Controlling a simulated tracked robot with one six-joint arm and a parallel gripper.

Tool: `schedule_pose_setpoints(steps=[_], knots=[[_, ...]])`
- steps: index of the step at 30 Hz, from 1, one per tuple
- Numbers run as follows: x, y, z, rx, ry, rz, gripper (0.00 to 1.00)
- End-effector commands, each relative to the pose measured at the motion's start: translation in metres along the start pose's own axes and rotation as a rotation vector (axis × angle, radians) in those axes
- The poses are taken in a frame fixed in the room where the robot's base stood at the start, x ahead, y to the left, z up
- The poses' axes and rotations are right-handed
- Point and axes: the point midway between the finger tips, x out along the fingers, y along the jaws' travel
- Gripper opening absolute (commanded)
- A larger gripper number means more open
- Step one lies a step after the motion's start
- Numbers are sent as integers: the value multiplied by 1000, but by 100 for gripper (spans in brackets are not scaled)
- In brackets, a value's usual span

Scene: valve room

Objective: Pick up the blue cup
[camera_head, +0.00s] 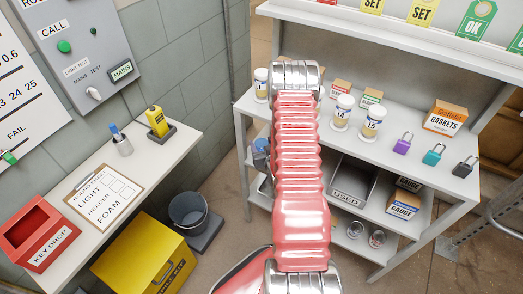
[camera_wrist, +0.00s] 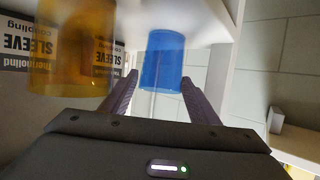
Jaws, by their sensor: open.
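The blue cup (camera_wrist: 162,58) is in the upper middle of the wrist view, on a pale shelf surface. My gripper (camera_wrist: 159,84) is open, with its two dark fingers pointing at the cup and their tips on either side of its near end. I cannot tell whether a finger touches it. In the head view a small blue shape (camera_head: 260,145), likely this cup, shows at the left end of the rack's lower shelf, partly behind my red arm.
In the wrist view an amber cup (camera_wrist: 82,50) stands close left of the blue one, before sleeve coupling boxes (camera_wrist: 22,55). A pale shelf post (camera_wrist: 228,80) is close on the right. In the head view a used-parts bin (camera_head: 352,182) sits on the lower shelf.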

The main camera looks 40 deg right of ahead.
Motion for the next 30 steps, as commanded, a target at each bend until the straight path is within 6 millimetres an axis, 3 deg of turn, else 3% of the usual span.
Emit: schedule_pose_setpoints(steps=[8, 21, 30], knots=[[0, 0, 0, 0, 0, 0, 54], [0, 0, 0, 0, 1, 0, 24], [-1, 0, -2, 0, 1, 1, 24]])
